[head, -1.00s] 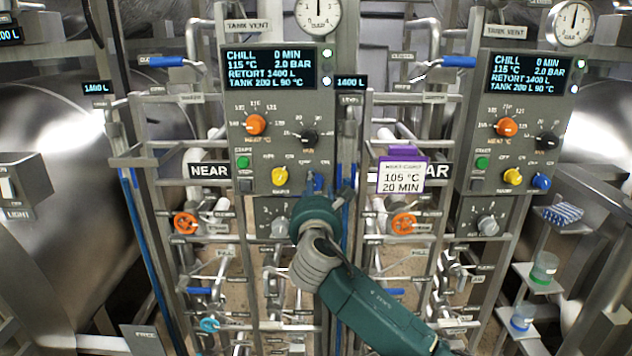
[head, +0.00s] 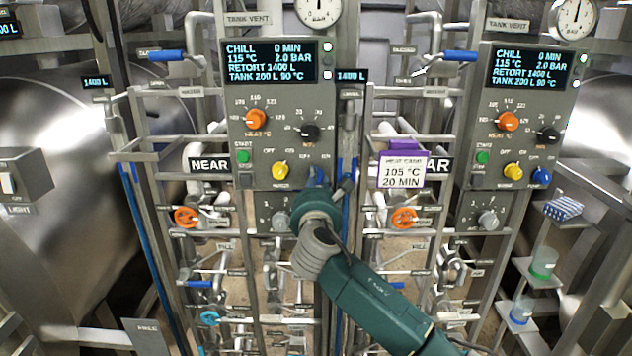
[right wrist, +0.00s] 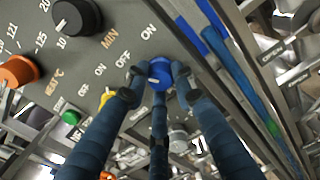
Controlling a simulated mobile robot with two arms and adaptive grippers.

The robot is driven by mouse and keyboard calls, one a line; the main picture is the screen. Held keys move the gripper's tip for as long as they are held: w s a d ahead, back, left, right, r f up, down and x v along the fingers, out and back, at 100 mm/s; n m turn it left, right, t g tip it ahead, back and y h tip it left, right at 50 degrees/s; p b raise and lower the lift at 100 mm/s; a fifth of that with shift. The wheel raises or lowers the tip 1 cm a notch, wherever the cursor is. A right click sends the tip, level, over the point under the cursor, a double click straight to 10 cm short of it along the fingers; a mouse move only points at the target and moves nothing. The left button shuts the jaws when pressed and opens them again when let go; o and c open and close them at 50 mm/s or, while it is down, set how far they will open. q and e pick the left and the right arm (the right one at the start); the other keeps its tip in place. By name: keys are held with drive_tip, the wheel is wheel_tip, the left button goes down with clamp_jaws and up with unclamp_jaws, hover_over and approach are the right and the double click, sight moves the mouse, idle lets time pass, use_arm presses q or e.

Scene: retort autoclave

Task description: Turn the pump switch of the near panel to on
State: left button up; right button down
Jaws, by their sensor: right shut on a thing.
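The near panel (head: 262,140) stands left of centre in the head view, beside the "NEAR" sign (head: 209,165). A blue knob (right wrist: 158,72) sits at its lower right, with "OFF" and "ON" lettering by it in the right wrist view. My right gripper (right wrist: 158,84) is shut on this knob, its fingers around it. In the head view my right gripper (head: 318,182) and wrist hide most of the knob. The knob's exact setting is hard to tell. A yellow knob (head: 280,170) is to its left. The left gripper is out of view.
A similar far panel (head: 520,120) stands to the right, with a purple-and-white card (head: 401,172) between the panels. Orange valve wheels (head: 186,217) and pipes lie below. On the near panel, a black dial (head: 310,132) and an orange dial (head: 256,120) are above the blue knob.

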drive_tip(key=shift+r+m, duration=0.25)
drive_tip(key=shift+m, duration=0.05)
drive_tip(key=m+b, duration=0.5)
drive_tip(key=m, duration=0.6)
drive_tip(key=shift+d, duration=0.2)
drive_tip(key=shift+m, duration=0.3)
drive_tip(key=c, duration=1.5)
unclamp_jaws()
drive_tip(key=shift+o, duration=0.3)
drive_tip(key=shift+d, duration=0.15)
drive_tip(key=shift+f, duration=0.15)
